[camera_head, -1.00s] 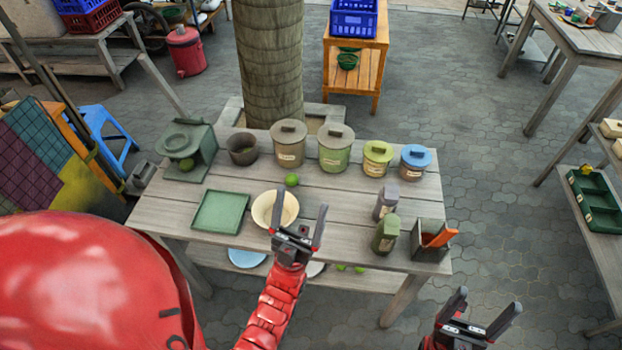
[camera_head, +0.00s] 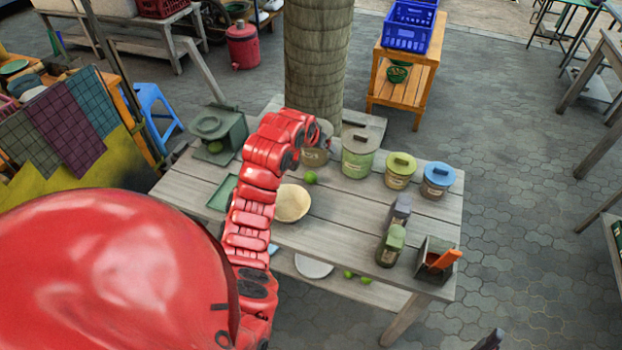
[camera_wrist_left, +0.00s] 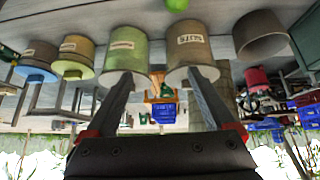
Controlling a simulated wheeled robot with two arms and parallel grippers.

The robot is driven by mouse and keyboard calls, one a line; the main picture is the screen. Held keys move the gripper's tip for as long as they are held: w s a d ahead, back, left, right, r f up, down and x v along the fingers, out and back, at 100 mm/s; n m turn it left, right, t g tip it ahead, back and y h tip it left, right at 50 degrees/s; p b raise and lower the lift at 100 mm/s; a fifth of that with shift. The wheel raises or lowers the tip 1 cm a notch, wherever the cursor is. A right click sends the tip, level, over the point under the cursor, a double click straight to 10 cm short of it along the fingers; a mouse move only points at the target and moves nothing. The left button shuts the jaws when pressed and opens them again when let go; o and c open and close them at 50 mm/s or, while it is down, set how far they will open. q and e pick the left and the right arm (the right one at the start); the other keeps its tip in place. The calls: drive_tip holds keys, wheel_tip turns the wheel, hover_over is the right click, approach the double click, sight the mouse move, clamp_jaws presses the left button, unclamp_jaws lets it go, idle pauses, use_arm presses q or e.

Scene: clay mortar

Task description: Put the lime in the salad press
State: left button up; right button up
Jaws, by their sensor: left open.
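A green lime (camera_head: 311,177) lies on the table behind the cream bowl (camera_head: 293,204); a lime (camera_wrist_left: 177,4) also shows at the top edge of the left wrist view. The grey-green press-like stand (camera_head: 228,127), which I take as the salad press, is at the table's back left, with a green round thing (camera_head: 214,147) low in it. My left gripper (camera_wrist_left: 160,76) is open and empty in its wrist view, where the scene appears upside down. In the head view its fingers are hidden behind my arm. Only a tip of my right gripper (camera_head: 490,340) shows at the bottom edge.
Lidded jars (camera_head: 359,156) line the table's back edge beside a thick trunk (camera_head: 318,60). A green tray (camera_head: 222,191) is partly hidden by my left arm. Small containers (camera_head: 391,246) and a box with an orange item (camera_head: 437,258) stand at right. Limes (camera_head: 364,280) lie on the lower shelf.

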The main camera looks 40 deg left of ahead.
use_arm(q)
drive_tip(key=s+a+g, duration=0.2)
drive_tip(key=s+g, duration=0.1)
drive_tip(key=s, duration=0.2)
drive_tip(key=b, duration=0.9)
hover_over(310, 175)
drive_tip(key=s+d, duration=0.1)
drive_tip(key=s, duration=0.1)
wheel_tip(310, 175, down, 9)
drive_tip(key=shift+s+p+x, duration=0.2)
drive_tip(key=shift+p+x, duration=0.4)
drive_tip(key=shift+x, duration=1)
drive_tip(key=shift+a+p+x, duration=0.1)
drive_tip(key=shift+p+x, duration=0.1)
drive_tip(key=shift+x, duration=0.8)
drive_tip(key=shift+a+p+x, duration=0.15)
drive_tip(key=shift+p+x, duration=0.05)
drive_tip(key=shift+x, duration=0.85)
clamp_jaws()
drive_tip(key=shift+r, duration=0.1)
